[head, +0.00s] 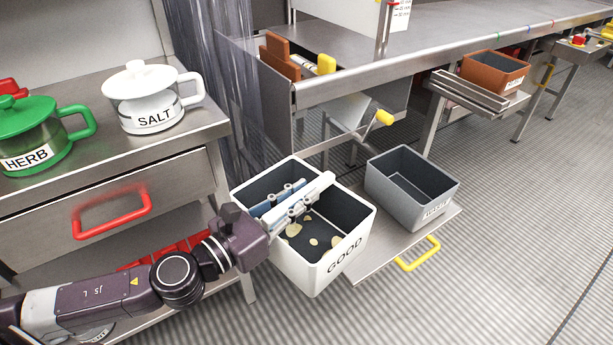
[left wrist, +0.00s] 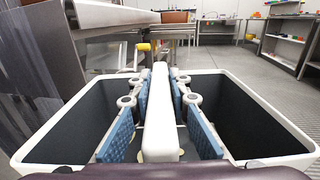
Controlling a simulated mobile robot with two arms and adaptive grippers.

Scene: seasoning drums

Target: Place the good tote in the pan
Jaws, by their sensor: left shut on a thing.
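The good tote (head: 343,258) is a white, dark-lined box labelled GOOD, left of centre in the head view, with a few pale chips inside. My left gripper (head: 292,206) is shut on its white crossbar handle (head: 318,187). In the left wrist view the handle (left wrist: 160,105) runs between the blue finger pads (left wrist: 118,135). The tote looks roughly level; its underside is hidden. A flat steel plate (head: 372,262) with a yellow handle (head: 418,254), which may be the pan, lies just right of the tote. My right gripper is not in view.
A grey tote (head: 437,207) stands on the plate's right part. A steel counter with a red drawer handle (head: 112,216), a green HERB pot (head: 38,137) and a white SALT pot (head: 150,105) is at left. A brown tote (head: 494,75) sits far right. Floor at right is clear.

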